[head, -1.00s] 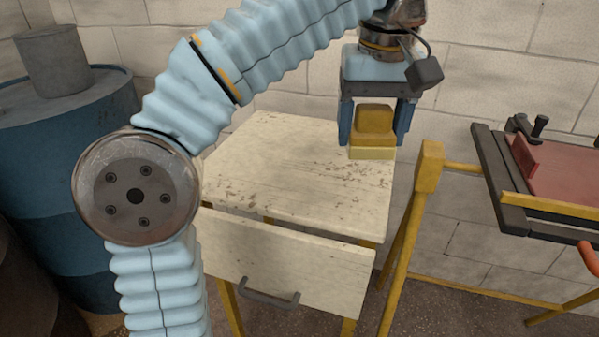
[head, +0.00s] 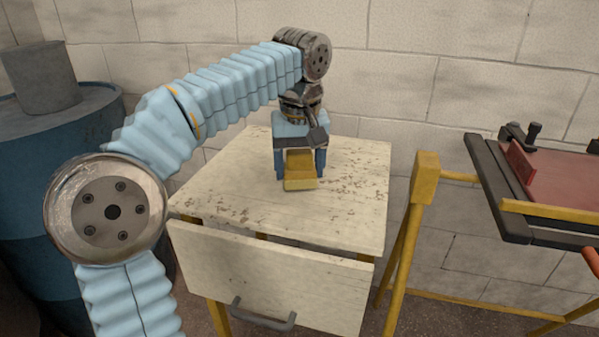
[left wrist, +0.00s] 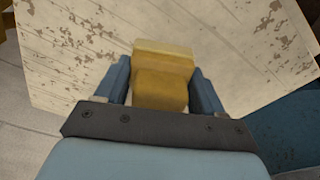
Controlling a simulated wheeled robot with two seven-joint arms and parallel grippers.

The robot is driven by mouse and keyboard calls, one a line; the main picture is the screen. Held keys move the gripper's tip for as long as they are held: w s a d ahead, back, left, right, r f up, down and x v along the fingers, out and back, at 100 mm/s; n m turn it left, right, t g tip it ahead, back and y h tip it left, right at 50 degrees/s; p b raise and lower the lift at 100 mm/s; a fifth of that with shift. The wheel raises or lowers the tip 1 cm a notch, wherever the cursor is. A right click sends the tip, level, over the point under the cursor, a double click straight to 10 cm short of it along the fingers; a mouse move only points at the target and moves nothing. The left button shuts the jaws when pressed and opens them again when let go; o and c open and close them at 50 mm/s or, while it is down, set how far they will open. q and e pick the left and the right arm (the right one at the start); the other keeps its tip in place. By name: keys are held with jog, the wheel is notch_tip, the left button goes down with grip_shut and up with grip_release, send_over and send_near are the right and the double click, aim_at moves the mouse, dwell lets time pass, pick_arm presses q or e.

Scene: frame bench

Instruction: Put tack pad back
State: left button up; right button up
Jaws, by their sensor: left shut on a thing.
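The tack pad (head: 300,172) is a yellow block with a darker upper part and a paler lower part. My left gripper (head: 301,166) is shut on it, with one blue finger at each side. In the head view the pad is at or just above the worn cream table top (head: 230,195); I cannot tell whether it touches. The left wrist view shows the pad (left wrist: 163,75) between the fingers, with the table top (left wrist: 80,60) beyond it. My right gripper is not in view.
The table's drawer (head: 275,280) stands out at the front, with a dark handle. A yellow-framed bench with a red panel (head: 560,175) stands at the right. A blue drum (head: 45,165) stands at the left. The table top around the pad is clear.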

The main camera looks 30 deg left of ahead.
aim_at(300, 154)
pick_arm(q)
jog(key=shift+f, duration=0.5)
jog(key=shift+f, duration=0.1)
jog(key=o, duration=1)
jog(key=r+p, duration=0.1)
jog(key=r, duration=0.6)
jog(key=s+r+p, duration=0.1)
jog(key=r, duration=0.3)
jog(key=shift+d+p, duration=0.3)
jog(key=shift+d, duration=0.1)
jog(key=shift+s+r, duration=0.1)
jog(key=shift+r, duration=0.5)
